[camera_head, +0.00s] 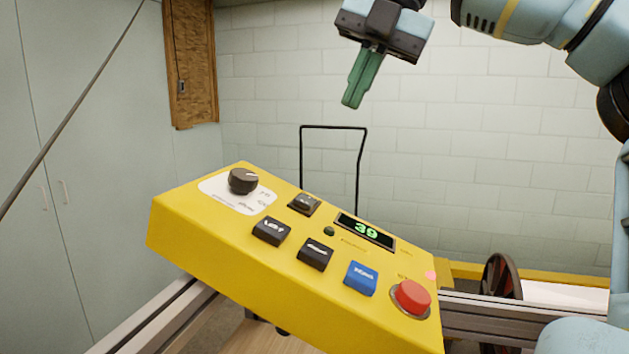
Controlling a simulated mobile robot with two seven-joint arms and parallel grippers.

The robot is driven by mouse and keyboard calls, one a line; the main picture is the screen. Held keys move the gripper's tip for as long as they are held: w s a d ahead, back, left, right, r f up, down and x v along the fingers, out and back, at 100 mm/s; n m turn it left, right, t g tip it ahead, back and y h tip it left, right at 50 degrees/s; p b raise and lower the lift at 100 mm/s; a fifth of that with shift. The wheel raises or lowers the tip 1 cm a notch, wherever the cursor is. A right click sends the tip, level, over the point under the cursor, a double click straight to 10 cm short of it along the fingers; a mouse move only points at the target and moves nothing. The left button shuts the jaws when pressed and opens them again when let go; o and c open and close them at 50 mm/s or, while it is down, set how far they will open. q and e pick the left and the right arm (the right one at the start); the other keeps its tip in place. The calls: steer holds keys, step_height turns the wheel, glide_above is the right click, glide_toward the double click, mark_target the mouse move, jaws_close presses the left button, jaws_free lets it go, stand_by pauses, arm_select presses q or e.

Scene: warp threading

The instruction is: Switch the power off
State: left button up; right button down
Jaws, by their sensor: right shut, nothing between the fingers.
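A yellow control box (215,257) sits tilted in the lower middle of the head view. Its top carries a dark rotary knob (243,181) on a white plate at the left end. A lit display (366,231) reads 39 in green. Several push buttons sit on the panel, among them a blue button (361,278) and a round red button (412,297) at the right end. My right gripper (354,100) hangs above and behind the box, apart from it. Its green fingers are together and empty, pointing down. My left gripper is not in view.
A metal rail (160,318) runs beneath the box. A thin black frame (334,128) stands behind it. A dark wheel (500,277) is at the right. Pale cabinets (80,150) stand at the left. The space between gripper and panel is clear.

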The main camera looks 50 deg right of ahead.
glide_toward(306, 202)
steer(key=x, duration=0.5)
steer(key=shift+f, duration=0.1)
steer(key=shift+x, duration=0.85)
